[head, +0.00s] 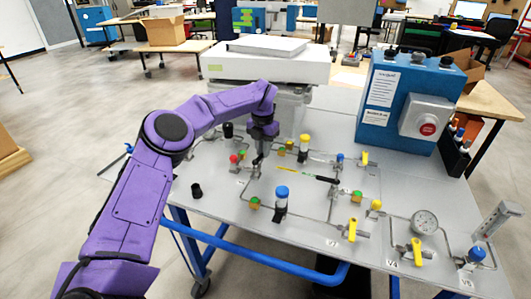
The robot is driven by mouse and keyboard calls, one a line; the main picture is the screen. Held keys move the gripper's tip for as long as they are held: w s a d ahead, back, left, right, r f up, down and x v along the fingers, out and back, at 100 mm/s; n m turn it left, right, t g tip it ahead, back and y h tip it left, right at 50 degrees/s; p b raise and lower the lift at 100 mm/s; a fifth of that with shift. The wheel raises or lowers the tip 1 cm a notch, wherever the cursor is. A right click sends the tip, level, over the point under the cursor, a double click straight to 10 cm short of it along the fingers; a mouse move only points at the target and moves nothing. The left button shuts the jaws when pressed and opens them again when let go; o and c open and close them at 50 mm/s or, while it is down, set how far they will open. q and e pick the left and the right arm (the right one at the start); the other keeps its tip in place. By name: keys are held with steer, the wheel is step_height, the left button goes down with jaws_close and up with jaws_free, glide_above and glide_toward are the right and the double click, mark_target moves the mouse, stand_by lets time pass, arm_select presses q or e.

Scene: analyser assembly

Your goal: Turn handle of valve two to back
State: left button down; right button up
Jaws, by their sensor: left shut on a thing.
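My left gripper (258,158) reaches down from the purple arm onto the pipework at the left-middle of the grey panel (225,207). It is shut on what looks like a valve handle, which the fingers mostly hide. A small label stands just in front of that spot, but it is too small to read surely. Other valves with yellow handles show: one handle (352,230) at the front middle, one handle (417,252) by the V4 label and one handle (365,158) at the back right. My right gripper is not in view.
A blue-topped cylinder (281,200) and a yellow-topped one (303,148) stand near the gripper. A pressure gauge (424,222) and a blue box with a red button (395,100) are at the right.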

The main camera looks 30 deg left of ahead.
arm_select(q)
steer(key=shift+a+n+b, duration=0.35)
steer(key=shift+a+n, duration=0.1)
steer(key=shift+n, duration=0.55)
steer(key=shift+a, duration=0.1)
steer(key=c, duration=1.1)
jaws_free()
step_height(320, 180, up, 11)
steer(key=shift+f+p, duration=0.2)
steer(key=shift+p, duration=0.15)
